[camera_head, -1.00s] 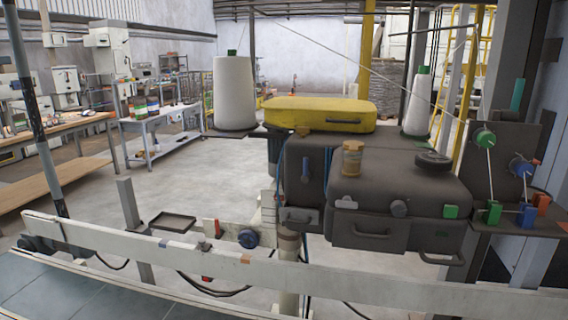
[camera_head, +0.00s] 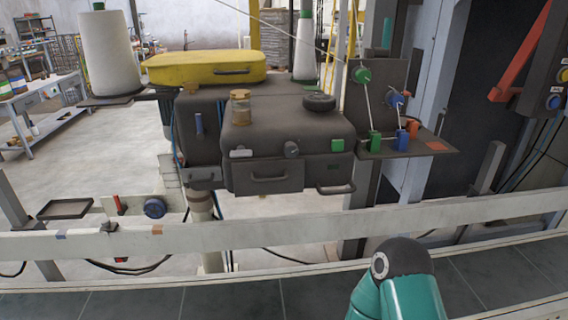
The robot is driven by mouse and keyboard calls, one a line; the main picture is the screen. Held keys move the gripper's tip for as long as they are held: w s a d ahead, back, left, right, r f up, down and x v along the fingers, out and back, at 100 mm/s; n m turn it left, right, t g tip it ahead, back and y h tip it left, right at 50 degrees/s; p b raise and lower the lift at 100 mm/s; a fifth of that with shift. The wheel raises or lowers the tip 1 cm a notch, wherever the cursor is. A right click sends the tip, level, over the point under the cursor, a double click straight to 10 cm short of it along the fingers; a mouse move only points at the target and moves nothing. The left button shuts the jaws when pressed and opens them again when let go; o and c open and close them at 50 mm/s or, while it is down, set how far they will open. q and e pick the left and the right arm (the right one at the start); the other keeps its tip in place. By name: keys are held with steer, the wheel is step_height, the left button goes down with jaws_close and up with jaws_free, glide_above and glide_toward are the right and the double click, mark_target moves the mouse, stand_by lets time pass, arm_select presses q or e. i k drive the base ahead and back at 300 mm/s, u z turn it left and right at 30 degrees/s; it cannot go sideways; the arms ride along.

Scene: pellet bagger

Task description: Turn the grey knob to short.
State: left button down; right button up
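The grey knob (camera_head: 291,149) is a small round dark-grey dial on the front face of the dark sewing machine head (camera_head: 270,130). It sits between a pale plate on its left and a green button (camera_head: 337,145) on its right. The knob's pointer and any marks around it are too small to read. A teal and black part of one of my arms rises at the bottom right, well below and apart from the knob. Neither gripper shows.
A long pale rail (camera_head: 290,232) runs across in front of the machine, above a dark conveyor belt (camera_head: 235,304). A thread bracket with green, blue and orange parts (camera_head: 380,105) stands right of the machine. A yellow cover (camera_head: 204,68) lies on top.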

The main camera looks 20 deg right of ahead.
mark_target(290, 149)
steer(key=z, duration=1.4)
steer(key=i, duration=0.1)
steer(key=u, duration=3.35)
steer(key=i, duration=0.55)
steer(key=z, duration=3.15)
steer(key=i, duration=0.55)
steer(key=u, duration=0.25)
